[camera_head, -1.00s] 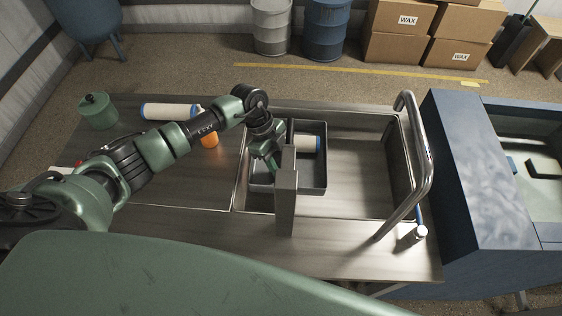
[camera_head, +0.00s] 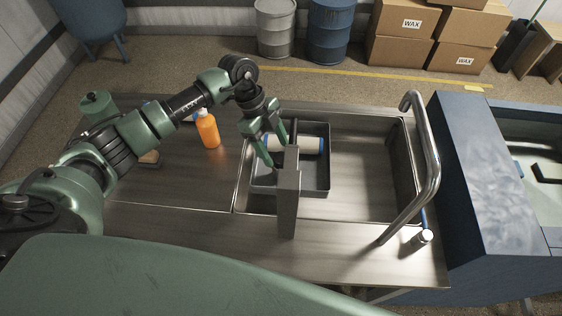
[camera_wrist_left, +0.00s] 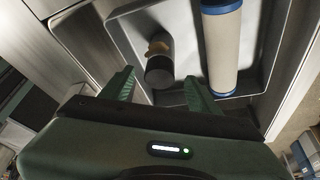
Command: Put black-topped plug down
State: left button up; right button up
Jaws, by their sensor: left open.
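The black-topped plug (camera_wrist_left: 159,66) shows in the left wrist view, inside the grey tray (camera_wrist_left: 127,38). Its dark round end faces the camera, and a tan part shows beyond it. My left gripper (camera_wrist_left: 160,92) is open, with its two green fingers apart on either side of the plug's near end; I see no contact. In the head view my left gripper (camera_head: 275,150) is over the left part of the grey tray (camera_head: 326,180), and I cannot make out the plug clearly there. My right gripper is not in view.
A pale roller with blue ends (camera_head: 295,144) lies in the tray, right of the plug in the wrist view (camera_wrist_left: 221,45). A grey post (camera_head: 288,205) stands in front of the gripper. A curved metal pipe (camera_head: 430,160) rises at right. An orange bottle (camera_head: 208,130) stands left.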

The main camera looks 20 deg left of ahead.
pick_arm(q)
jog(key=shift+b+v, duration=0.35)
jog(key=shift+v, duration=2.05)
